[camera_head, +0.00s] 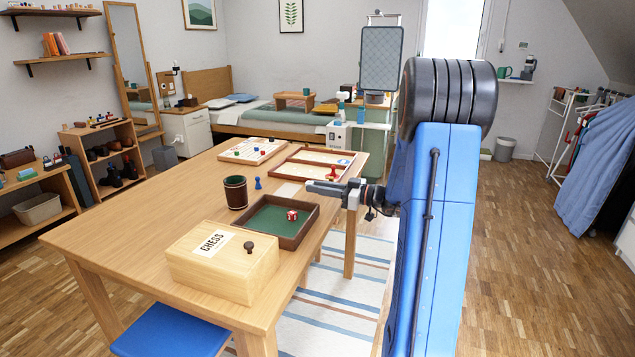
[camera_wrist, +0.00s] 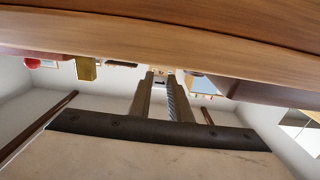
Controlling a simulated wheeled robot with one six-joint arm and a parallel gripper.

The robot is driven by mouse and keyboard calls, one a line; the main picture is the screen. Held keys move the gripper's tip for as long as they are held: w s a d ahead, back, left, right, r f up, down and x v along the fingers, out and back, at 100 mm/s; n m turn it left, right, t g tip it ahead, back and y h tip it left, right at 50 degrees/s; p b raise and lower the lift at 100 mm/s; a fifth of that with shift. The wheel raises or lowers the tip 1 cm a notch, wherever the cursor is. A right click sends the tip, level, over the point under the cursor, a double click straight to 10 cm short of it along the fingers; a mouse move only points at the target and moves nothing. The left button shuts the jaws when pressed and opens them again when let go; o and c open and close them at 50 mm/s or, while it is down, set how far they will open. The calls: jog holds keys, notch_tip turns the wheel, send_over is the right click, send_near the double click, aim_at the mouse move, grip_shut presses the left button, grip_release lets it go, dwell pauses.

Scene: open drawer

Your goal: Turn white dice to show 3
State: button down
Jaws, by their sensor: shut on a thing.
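My gripper (camera_head: 314,187) reaches in level from the right, just above the table near the dice tray and the game boards. In the wrist view its fingers (camera_wrist: 160,78) are close together around a small pale thing, which looks like the white dice (camera_wrist: 160,77). Its pips are too small to read. In the head view the fingers hide it. A red die (camera_head: 292,215) with white pips lies in the green-lined, dark wooden tray (camera_head: 296,240), in front of and left of my gripper.
The wooden table (camera_head: 150,210) also bears a chess box (camera_head: 222,265), a dark dice cup (camera_head: 235,192), a blue pawn (camera_head: 258,184) and a red piece (camera_head: 333,172) close behind my gripper. Board games (camera_head: 253,151) lie at the back. The table's left part is clear.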

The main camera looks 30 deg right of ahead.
aim_at(318, 201)
jog(key=shift+f, duration=1.75)
jog(key=c, duration=1.6)
grip_release()
jog(key=shift+o, duration=0.2)
jog(key=shift+s, duration=0.1)
jog(key=v, duration=1.7)
jog(key=shift+s+d, duration=0.2)
jog(key=shift+d, duration=0.05)
